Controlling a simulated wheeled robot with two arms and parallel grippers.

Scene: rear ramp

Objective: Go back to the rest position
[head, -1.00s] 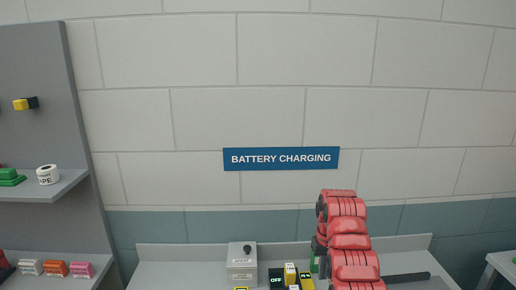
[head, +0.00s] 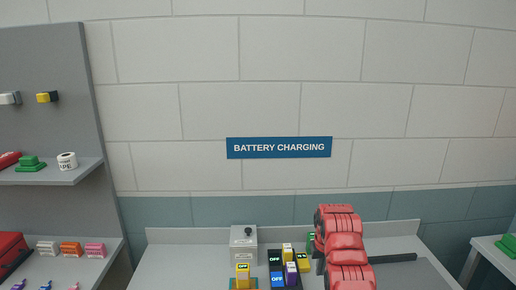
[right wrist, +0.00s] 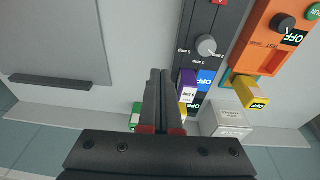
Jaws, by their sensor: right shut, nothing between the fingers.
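My right arm (head: 340,245), red and dark, stands over the right part of the grey bench in the head view. My right gripper (right wrist: 159,78) shows clearly in the right wrist view, with its two dark fingers pressed together and nothing between them. It is above the bench, near battery blocks and a black charger panel (right wrist: 212,30) with a round knob. In the head view its fingers are hard to make out behind the arm. My left gripper is not in view.
The grey bench (head: 190,270) holds a grey box (head: 243,245), a yellow battery block (head: 242,272) and several black, purple and yellow blocks. Shelves (head: 70,173) stand at left. Another table (head: 497,250) is at right. A blue BATTERY CHARGING sign (head: 279,147) hangs on the wall.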

